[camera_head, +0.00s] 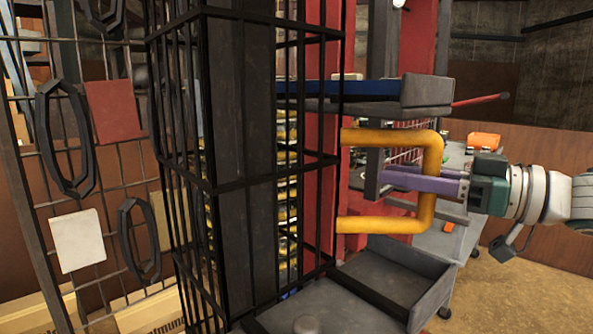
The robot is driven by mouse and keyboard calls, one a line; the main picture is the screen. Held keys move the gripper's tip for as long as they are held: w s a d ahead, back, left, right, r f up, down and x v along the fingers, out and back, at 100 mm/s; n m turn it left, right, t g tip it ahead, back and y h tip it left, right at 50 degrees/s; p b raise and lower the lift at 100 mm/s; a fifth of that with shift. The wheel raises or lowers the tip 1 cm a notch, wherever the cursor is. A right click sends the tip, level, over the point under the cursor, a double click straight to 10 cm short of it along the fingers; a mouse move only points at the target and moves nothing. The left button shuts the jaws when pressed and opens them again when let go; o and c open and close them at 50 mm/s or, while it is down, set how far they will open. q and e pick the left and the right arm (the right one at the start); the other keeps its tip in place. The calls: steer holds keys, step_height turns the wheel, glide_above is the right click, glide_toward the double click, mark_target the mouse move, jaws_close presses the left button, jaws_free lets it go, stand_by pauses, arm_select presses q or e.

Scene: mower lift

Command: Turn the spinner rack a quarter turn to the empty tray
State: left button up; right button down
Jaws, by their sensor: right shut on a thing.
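The spinner rack (247,150) is a tall black wire cage around a dark central post, in the middle of the view. A yellow U-shaped handle (380,226) sticks out from its right side. My right gripper (400,180), with purple fingers, comes in from the right and is shut on the upright bar of the handle. An open grey tray (440,292) sits low at the rack's right; the visible part of its floor is bare. A tray with a blue edge (335,88) is higher up, partly hidden by the wires. My left gripper is out of view.
A wire grid panel with black loops (62,140), a red card (113,110) and a white card (78,240) stands at the left. A red post (408,45) rises behind the handle. A grey cart with an orange item (484,140) stands behind my right gripper.

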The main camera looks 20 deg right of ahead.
stand_by(0.3)
steer(key=c, duration=0.7)
jaws_free()
steer(key=shift+o, duration=0.2)
steer(key=p+v, duration=0.1)
steer(key=v, duration=0.8)
steer(key=shift+s+d, duration=0.15)
steer(key=shift+s, duration=0.2)
